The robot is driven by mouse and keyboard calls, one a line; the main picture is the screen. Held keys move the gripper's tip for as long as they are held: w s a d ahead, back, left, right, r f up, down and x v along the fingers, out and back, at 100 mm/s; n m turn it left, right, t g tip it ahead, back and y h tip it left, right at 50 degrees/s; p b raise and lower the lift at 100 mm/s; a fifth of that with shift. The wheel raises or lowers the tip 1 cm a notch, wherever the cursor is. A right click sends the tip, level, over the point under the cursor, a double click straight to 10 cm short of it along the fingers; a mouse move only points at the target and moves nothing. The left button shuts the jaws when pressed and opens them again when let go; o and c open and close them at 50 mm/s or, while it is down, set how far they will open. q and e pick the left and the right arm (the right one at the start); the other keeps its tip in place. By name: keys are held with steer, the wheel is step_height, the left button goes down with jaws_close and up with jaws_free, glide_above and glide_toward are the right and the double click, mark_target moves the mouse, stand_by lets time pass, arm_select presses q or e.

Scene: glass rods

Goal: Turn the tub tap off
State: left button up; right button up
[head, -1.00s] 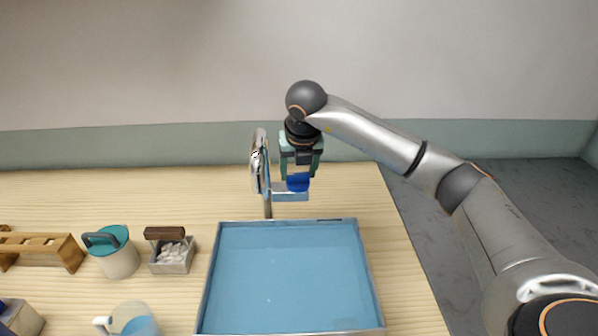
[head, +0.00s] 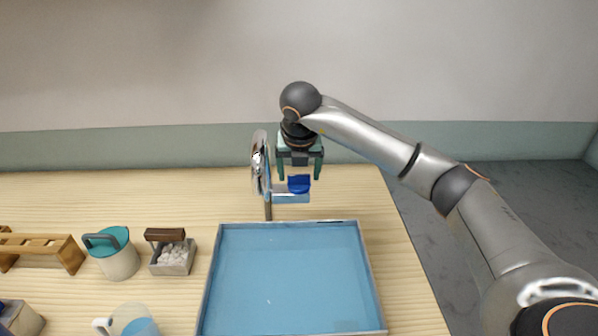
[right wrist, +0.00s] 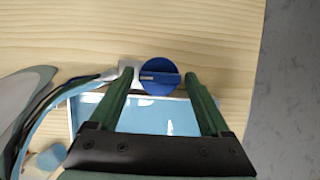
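The blue round tap knob (head: 299,184) sits on a pale block behind the tub's back edge. In the right wrist view the knob (right wrist: 160,77) shows from above, with a pale bar mark lying roughly left to right. A tall chrome tap pipe (head: 261,165) curves up to its left. My right gripper (head: 300,176) is open above the knob, its green fingers spread on either side. In the right wrist view the knob lies between the fingertips with gaps on both sides. Whether water runs is unclear. My left gripper is not in view.
The shallow blue tub (head: 213,275) fills the front middle. To its left stand a small box of white pieces (head: 172,262), a teal-lidded jug (head: 118,262), a clear pitcher (head: 130,322) and a wooden rack (head: 45,240). The table right of the tub is clear.

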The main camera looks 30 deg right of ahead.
steer(key=shift+o, duration=0.9)
steer(key=v, duration=1.2)
steer(key=shift+r, duration=0.3)
steer(key=shift+a, duration=0.1)
